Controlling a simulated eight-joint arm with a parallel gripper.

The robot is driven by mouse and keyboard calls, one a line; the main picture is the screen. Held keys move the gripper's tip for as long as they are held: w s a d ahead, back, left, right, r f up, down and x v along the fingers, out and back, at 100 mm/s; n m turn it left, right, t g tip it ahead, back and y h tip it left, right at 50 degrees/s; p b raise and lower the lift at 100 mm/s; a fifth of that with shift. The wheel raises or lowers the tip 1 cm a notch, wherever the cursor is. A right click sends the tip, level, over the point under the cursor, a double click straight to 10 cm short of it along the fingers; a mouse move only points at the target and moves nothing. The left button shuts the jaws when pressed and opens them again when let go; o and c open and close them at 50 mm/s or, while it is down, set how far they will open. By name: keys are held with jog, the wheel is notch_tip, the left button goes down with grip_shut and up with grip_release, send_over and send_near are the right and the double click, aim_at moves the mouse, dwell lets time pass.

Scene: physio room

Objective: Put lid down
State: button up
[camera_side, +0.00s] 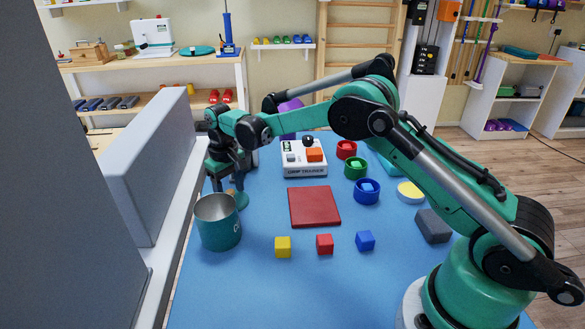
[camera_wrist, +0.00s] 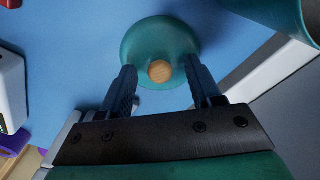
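The lid (camera_wrist: 160,38) is a round teal disc with a wooden knob (camera_wrist: 160,71). It appears to lie on the blue table, just behind the teal pot in the side view, where its edge (camera_side: 242,200) shows. My gripper (camera_wrist: 161,70) is open, its two dark fingers on either side of the knob with gaps to both. In the side view my gripper (camera_side: 230,180) points down over the lid, partly hidden by the pot. The pot (camera_side: 220,230) stands upright, open on top; part of it shows at the upper right of the wrist view (camera_wrist: 277,14).
A dark red square mat (camera_side: 314,207) lies right of the pot. Yellow (camera_side: 283,247), red (camera_side: 324,244) and blue (camera_side: 365,241) cubes sit in front of it. A white grip trainer box (camera_side: 303,170) stands behind. A grey panel (camera_side: 150,165) borders the left side.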

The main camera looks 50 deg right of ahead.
aim_at(230, 191)
jog(key=shift+r, duration=0.1)
jog(key=s+r+t, duration=0.2)
jog(key=s+r, duration=0.2)
jog(key=r, duration=1.2)
jog(key=s+f+t, duration=0.1)
jog(key=s+t, duration=0.1)
jog(key=s, duration=0.6)
jog(key=s+f+t, duration=0.2)
jog(key=s+t, duration=0.1)
jog(key=s, duration=0.5)
jog(key=shift+f, duration=0.3)
jog(key=shift+s, duration=0.1)
